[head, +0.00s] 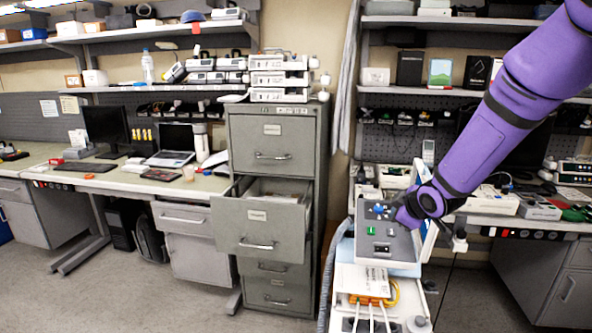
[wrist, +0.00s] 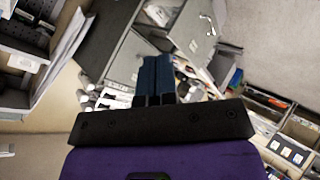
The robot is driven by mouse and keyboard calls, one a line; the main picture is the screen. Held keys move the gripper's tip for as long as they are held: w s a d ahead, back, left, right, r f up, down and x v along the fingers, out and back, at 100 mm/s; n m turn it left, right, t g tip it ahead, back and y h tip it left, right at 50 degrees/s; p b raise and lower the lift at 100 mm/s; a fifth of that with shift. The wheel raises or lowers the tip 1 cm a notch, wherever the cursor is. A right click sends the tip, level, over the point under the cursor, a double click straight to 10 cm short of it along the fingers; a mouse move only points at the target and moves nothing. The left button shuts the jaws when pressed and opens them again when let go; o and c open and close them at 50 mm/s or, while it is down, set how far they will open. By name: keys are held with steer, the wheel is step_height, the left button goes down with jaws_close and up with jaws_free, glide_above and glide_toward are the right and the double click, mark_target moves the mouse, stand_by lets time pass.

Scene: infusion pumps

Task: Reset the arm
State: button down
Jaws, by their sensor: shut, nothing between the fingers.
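My gripper (wrist: 155,75) shows in the wrist view with its two dark blue fingers together and nothing between them. In the head view my purple arm reaches down from the upper right.
A grey filing cabinet (head: 275,148) stands left of the cart with its second drawer (head: 258,238) pulled out. Pumps sit stacked on top of it. Desks and shelves line the back wall. A grey hose (head: 334,265) hangs beside the cart. Floor at the front left is clear.

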steer(key=s+d+r+m+h, duration=0.2)
steer(key=s+d+r+m, duration=0.15)
steer(key=s+r, duration=0.5)
steer(key=s+r+m+g, duration=0.1)
steer(key=s+r+m, duration=0.2)
steer(key=s, duration=0.6)
steer(key=s+r+m+g, duration=0.2)
steer(key=s+r+m, duration=0.1)
steer(key=s, duration=0.7)
steer(key=s+r+m+g, duration=0.1)
steer(key=s+r+m, duration=0.2)
steer(key=s, duration=0.7)
steer(key=shift+d, duration=0.15)
steer(key=shift+w, duration=0.1)
